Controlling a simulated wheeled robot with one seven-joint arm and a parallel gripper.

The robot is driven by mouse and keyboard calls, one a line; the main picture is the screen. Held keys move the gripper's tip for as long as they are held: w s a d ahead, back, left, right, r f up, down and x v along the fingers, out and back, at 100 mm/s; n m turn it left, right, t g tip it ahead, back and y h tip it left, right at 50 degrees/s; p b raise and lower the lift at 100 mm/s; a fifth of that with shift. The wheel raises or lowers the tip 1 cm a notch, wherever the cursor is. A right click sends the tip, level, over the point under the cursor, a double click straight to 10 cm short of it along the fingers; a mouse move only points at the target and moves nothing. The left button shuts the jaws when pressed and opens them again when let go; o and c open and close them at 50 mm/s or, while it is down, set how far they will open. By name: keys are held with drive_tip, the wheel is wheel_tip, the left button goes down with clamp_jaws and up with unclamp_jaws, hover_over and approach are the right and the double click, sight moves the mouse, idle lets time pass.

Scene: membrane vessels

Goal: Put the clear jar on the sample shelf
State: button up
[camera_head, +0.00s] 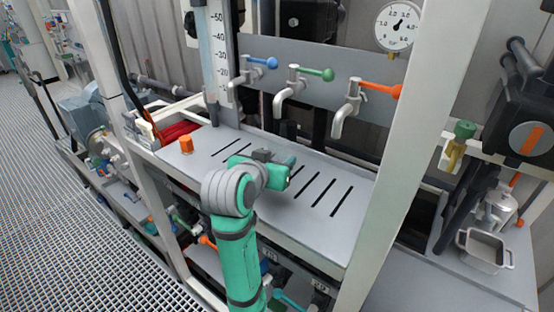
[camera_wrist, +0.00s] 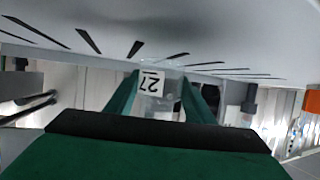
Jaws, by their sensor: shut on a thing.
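The clear jar (camera_wrist: 158,107) shows in the wrist view with a white label reading 27, upside down in the picture. It is between the two green fingers of my gripper (camera_wrist: 162,90), which is shut on it. In the head view my gripper is over the grey slotted shelf (camera_head: 225,138) below the taps, and I cannot make out the jar there; my arm hides that spot. The shelf also shows across the top of the wrist view (camera_wrist: 215,35). Whether the jar touches it, I cannot tell. No sign marks this as the sample shelf.
An orange-capped container (camera_head: 174,154) stands at the shelf's left front. Blue, green and orange-handled taps (camera_head: 292,88) hang above the back. A white frame post (camera_head: 405,150) rises at the right. The shelf's right part is bare. A metal basket (camera_head: 484,252) sits far right.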

drive_tip(key=shift+f, duration=0.15)
drive_tip(key=o, duration=1.1)
drive_tip(key=shift+c, duration=0.2)
drive_tip(key=shift+r, duration=0.2)
drive_tip(key=v, duration=1.2)
